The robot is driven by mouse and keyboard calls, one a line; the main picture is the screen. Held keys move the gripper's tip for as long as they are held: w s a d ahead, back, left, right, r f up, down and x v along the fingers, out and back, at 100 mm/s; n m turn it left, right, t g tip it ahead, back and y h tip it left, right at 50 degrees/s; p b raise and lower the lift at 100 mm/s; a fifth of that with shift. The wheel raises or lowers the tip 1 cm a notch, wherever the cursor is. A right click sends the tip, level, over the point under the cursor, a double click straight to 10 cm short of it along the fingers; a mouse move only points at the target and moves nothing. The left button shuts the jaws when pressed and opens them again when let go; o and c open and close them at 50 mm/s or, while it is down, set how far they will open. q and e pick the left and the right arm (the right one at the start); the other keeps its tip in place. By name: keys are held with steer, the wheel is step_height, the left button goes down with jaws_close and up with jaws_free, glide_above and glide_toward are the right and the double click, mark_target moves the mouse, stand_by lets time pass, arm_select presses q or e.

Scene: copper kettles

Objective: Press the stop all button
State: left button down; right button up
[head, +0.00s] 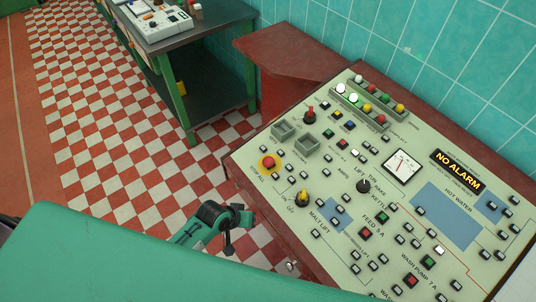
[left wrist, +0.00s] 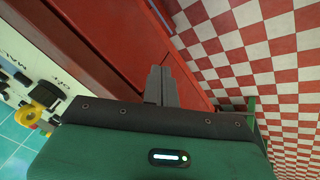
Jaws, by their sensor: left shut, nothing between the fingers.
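The stop all button (head: 269,162) is a red mushroom button on a yellow ring at the left edge of the pale green control panel (head: 318,262). The label STOP ALL is printed below it. My left gripper (head: 229,247) is beside the panel's left edge, below the button in the head view and apart from it. In the left wrist view its two dark fingers (left wrist: 158,85) are together and empty, in front of the red desk side. The stop all button cannot be made out clearly there. My right gripper is not in view.
A yellow on/off knob (head: 302,197) stands on the panel near the button; a yellow knob (left wrist: 45,93) shows in the left wrist view. Several small buttons and lamps surround it. A green-legged table (head: 195,40) stands at the back. Checkered floor (head: 110,110) is clear at left.

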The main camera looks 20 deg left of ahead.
arm_select(q)
steer(key=w+d+r+h, duration=0.1)
steer(key=r, duration=0.3)
steer(key=w+d+r+h+p, duration=0.1)
steer(key=d+r, duration=0.1)
steer(key=r, duration=0.2)
steer(key=d+r+n, duration=0.1)
steer(key=d+r, duration=0.1)
steer(key=r, duration=0.2)
steer(key=shift+w+r+h+p, duration=0.35)
steer(key=shift+w+r+h, duration=0.05)
steer(key=w+a+r+n+h, duration=0.1)
steer(key=w+a+r+n, duration=0.2)
steer(key=w+n, duration=0.3)
steer(key=w+a+r+n+t+h+p, duration=0.1)
steer(key=w+a+r+n+h, duration=0.1)
steer(key=w+n, duration=0.4)
step_height(320, 180, up, 3)
steer(key=shift+w+a+f, duration=0.15)
steer(key=shift+w+a, duration=0.4)
steer(key=shift+w, duration=0.05)
steer(key=shift+f, duration=0.15)
